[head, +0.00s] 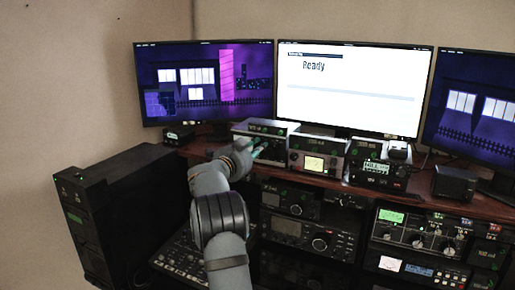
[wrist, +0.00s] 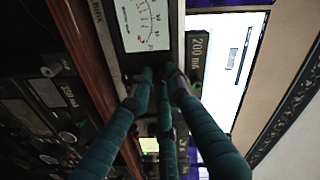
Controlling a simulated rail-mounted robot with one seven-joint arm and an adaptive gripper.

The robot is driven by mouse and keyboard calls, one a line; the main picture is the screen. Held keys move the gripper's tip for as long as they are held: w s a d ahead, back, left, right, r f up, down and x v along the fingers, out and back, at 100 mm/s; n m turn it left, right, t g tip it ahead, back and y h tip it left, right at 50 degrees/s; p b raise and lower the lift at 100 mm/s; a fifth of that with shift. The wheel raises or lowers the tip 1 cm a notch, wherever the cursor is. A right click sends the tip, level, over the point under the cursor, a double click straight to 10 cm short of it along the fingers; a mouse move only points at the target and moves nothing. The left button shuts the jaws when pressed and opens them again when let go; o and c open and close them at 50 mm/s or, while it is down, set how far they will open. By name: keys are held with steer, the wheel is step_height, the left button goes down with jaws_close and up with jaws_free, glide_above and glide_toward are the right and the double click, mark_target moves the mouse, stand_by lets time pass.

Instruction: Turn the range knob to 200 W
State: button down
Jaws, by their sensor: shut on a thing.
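My gripper (head: 252,151) reaches the front of the left grey device (head: 272,126) on the wooden shelf. In the wrist view its teal fingers (wrist: 153,78) are closed together at the panel, on what appears to be the range knob. The fingers hide the knob, so its pointer and setting cannot be read. A white needle meter (wrist: 143,22) shows beside the fingertips on the same panel.
A second device with a yellow meter (head: 313,163) stands close to the right. A black radio (head: 378,171) is farther right. Monitors stand behind, the middle one (head: 350,85) reading "Ready". More radios (head: 300,232) fill the rack below. A black cabinet (head: 110,200) stands left.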

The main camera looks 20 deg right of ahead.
steer(key=c, duration=1.9)
jaws_free()
steer(key=shift+c, duration=0.2)
steer(key=v, duration=1.2)
steer(key=x, duration=1.2)
